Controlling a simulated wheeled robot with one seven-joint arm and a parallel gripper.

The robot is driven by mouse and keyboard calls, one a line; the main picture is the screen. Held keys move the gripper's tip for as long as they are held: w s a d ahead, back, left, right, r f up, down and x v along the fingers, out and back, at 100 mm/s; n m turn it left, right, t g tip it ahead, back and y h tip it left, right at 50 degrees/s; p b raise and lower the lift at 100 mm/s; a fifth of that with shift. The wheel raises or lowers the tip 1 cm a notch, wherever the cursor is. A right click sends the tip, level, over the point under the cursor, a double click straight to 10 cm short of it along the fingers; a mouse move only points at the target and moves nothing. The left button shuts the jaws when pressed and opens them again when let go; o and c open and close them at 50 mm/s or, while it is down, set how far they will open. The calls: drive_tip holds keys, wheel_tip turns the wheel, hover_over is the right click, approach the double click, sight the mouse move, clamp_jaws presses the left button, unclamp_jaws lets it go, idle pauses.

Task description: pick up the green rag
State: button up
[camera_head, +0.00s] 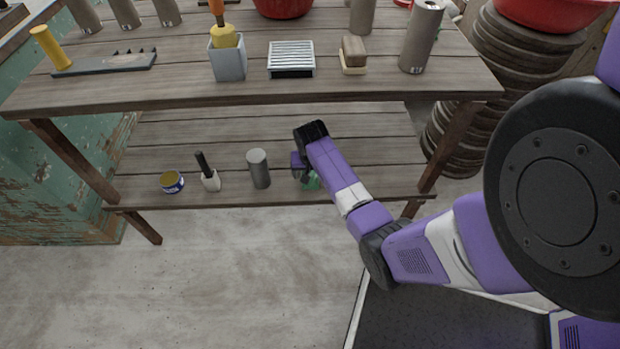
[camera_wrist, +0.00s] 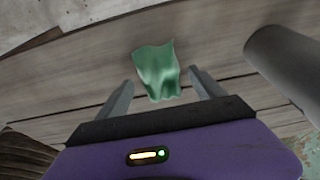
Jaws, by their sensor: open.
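The green rag (camera_wrist: 157,72) lies crumpled on the wooden lower shelf. In the wrist view it sits just beyond and between the two fingers of my gripper (camera_wrist: 162,92), which are apart with nothing held. In the head view only a small part of the rag (camera_head: 313,181) shows, mostly hidden behind my gripper and arm. My gripper (camera_head: 304,178) reaches in over the lower shelf, near its front edge. Whether the fingers touch the rag cannot be told.
A grey cylinder (camera_head: 259,168) stands on the lower shelf just left of my gripper; it also shows in the wrist view (camera_wrist: 292,62). Farther left are a white bottle with a black top (camera_head: 209,174) and a small tin (camera_head: 171,182). The upper tabletop (camera_head: 200,97) overhangs the shelf.

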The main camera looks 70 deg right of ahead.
sight(311, 173)
drive_tip(key=shift+f, duration=0.25)
idle(0.4)
drive_tip(key=shift+c, duration=0.9)
drive_tip(key=c, duration=1.3)
drive_tip(key=shift+o, duration=0.2)
wheel_tip(311, 173, up, 4)
drive_tip(key=shift+r+p, duration=0.2)
drive_tip(key=shift+p, duration=1)
drive_tip(key=s+d+p, duration=0.1)
drive_tip(key=s+d, duration=0.1)
drive_tip(key=s, duration=0.3)
drive_tip(key=s+d, duration=0.2)
drive_tip(key=s, duration=0.4)
drive_tip(key=s+d+p, duration=0.1)
drive_tip(key=s+d, duration=0.2)
drive_tip(key=s, duration=0.2)
drive_tip(key=shift+s+f+p, duration=0.3)
